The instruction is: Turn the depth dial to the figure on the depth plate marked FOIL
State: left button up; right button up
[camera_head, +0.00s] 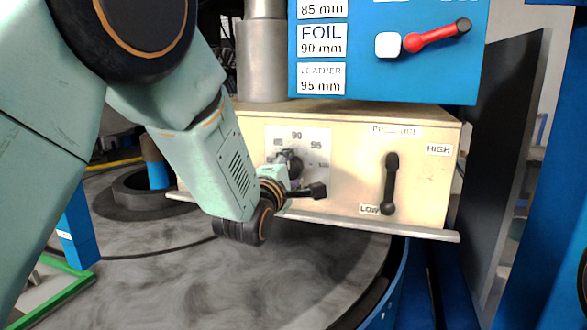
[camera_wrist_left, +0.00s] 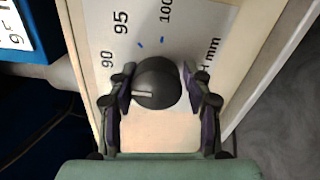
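The depth dial is a dark round knob (camera_wrist_left: 157,84) with a white pointer line, on a pale depth plate (camera_wrist_left: 92,22). In the left wrist view the pointer faces left, a little past the 90 figure on the side away from 95. In the head view the dial (camera_head: 297,167) is partly hidden by my gripper. My left gripper (camera_head: 305,174) comes from the lower left, its fingers open on either side of the dial. In the head view a gap shows between the lower finger and the dial; firm contact is not clear. A label reads FOIL 90 mm (camera_head: 321,41). My right gripper is not in view.
The beige box (camera_head: 345,170) also carries a black pressure lever (camera_head: 391,185) between HIGH and LOW. Above it, a blue panel (camera_head: 440,75) has a red lever (camera_head: 437,36). A dark upright panel (camera_head: 508,150) stands at the right. A grey round table (camera_head: 190,285) lies below.

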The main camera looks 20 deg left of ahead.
pick_arm(q)
jog(key=o, duration=0.3)
jog(key=shift+s+a+r, duration=0.15)
jog(key=shift+d, duration=0.2)
jog(key=s, duration=1.2)
jog(key=shift+a, duration=0.3)
jog(key=shift+w+f, duration=0.2)
